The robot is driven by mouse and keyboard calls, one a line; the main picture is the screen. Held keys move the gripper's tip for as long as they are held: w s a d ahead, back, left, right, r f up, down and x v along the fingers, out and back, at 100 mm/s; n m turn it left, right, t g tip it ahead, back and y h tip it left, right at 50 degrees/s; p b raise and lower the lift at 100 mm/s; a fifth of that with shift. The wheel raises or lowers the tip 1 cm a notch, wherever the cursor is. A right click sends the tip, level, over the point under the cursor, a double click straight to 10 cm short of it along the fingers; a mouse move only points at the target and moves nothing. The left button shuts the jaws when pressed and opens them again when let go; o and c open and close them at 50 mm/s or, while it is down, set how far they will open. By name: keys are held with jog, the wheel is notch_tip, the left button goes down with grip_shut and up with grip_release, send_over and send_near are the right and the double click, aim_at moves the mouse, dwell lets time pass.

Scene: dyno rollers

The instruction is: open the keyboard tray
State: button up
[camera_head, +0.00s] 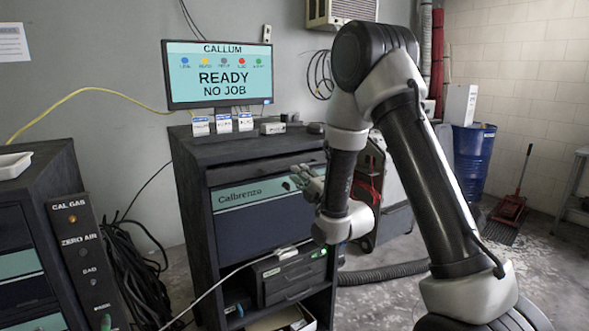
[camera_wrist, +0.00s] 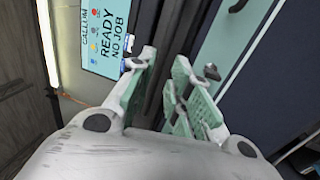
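The keyboard tray (camera_head: 250,173) appears to be the dark, flat front just under the cabinet's top, above the teal drawer panel marked "Calbrenzo" (camera_head: 262,200). It looks pushed in. My gripper (camera_head: 305,180) is at the right part of the cabinet front, near the tray's height; my arm hides the cabinet's right edge. In the wrist view, my gripper (camera_wrist: 165,64) has its green-padded fingers apart, with nothing clearly held between them. A dark strip of the cabinet front lies beyond the gap. I cannot tell whether the fingers touch it.
A monitor (camera_head: 219,75) reading "READY NO JOB" stands on the dark cabinet (camera_head: 190,185), with small boxes before it. A dark box (camera_head: 290,275) sits on the lower shelf. A hose (camera_head: 385,274) lies on the floor at the right. Another cabinet (camera_head: 25,240) stands at left.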

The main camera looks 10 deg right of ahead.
jog(key=x, duration=0.5)
jog(key=shift+s, duration=0.1)
grip_shut()
